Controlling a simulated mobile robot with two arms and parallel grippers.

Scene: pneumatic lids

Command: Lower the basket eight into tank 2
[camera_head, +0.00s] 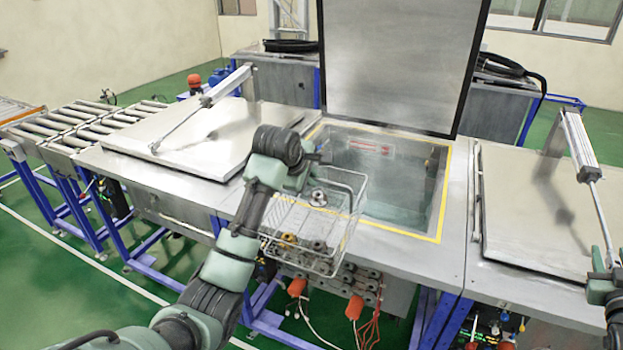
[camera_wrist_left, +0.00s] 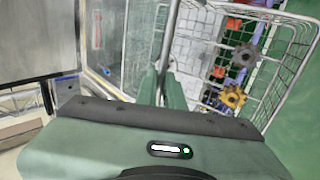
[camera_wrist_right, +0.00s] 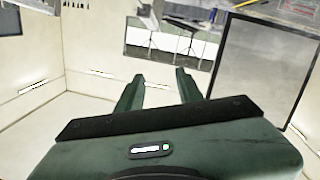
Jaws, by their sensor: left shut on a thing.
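The wire basket (camera_head: 349,231) holds several metal parts, with a brass gear (camera_wrist_left: 232,97) and a dark gear (camera_wrist_left: 245,55) clear in the left wrist view. My left gripper (camera_head: 318,160) is shut on the basket (camera_wrist_left: 290,62) at its upper edge and holds it raised, roughly level. In the head view the basket overlaps the front left edge of the open middle tank (camera_head: 400,190), which contains clear liquid; no tank number is readable. The tank's lid (camera_head: 395,65) stands upright behind it. My right gripper (camera_wrist_right: 157,88) is open and empty, off the right of the head view.
Closed lids with cylinder struts flank the open tank, one on the left (camera_head: 205,140) and one on the right (camera_head: 535,215). A roller conveyor (camera_head: 75,125) stands at far left. Valves and pipes (camera_head: 350,285) lie below the tank front.

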